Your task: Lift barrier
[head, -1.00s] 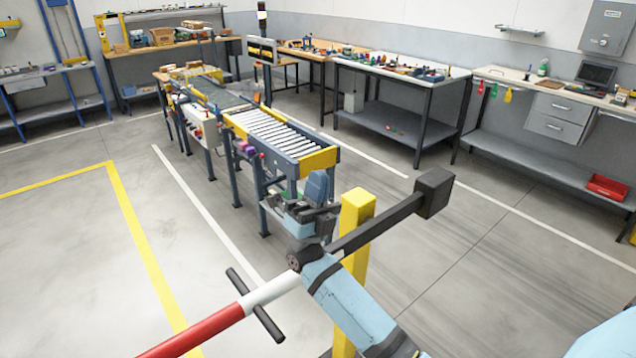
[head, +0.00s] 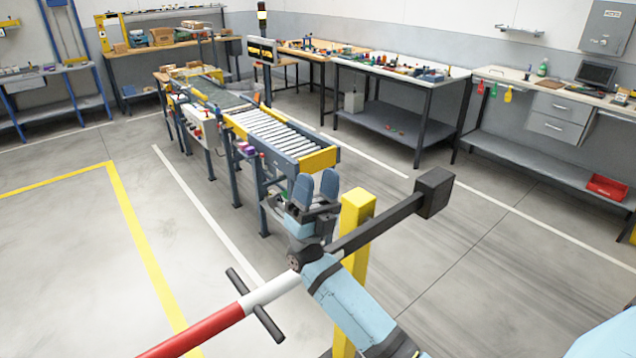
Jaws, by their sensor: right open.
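The barrier (head: 208,330) is a red and white pole with a dark crossbar handle (head: 254,304) near its white part. A black arm with a dark block counterweight (head: 434,192) continues it to the upper right, past a yellow post (head: 354,250). My right gripper (head: 317,188) is open and empty, its two blue-grey fingers pointing up and apart. It is beyond the barrier's black arm, left of the yellow post and away from the handle. My right forearm passes close to the barrier in the picture; I cannot tell whether they touch. My left gripper is not in view.
A roller conveyor (head: 280,134) stands behind my right gripper. Workbenches line the back, including a white-topped table (head: 400,68) and a bench with a red bin (head: 607,187). Open floor (head: 70,260) lies to the left, marked with a yellow line (head: 135,230).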

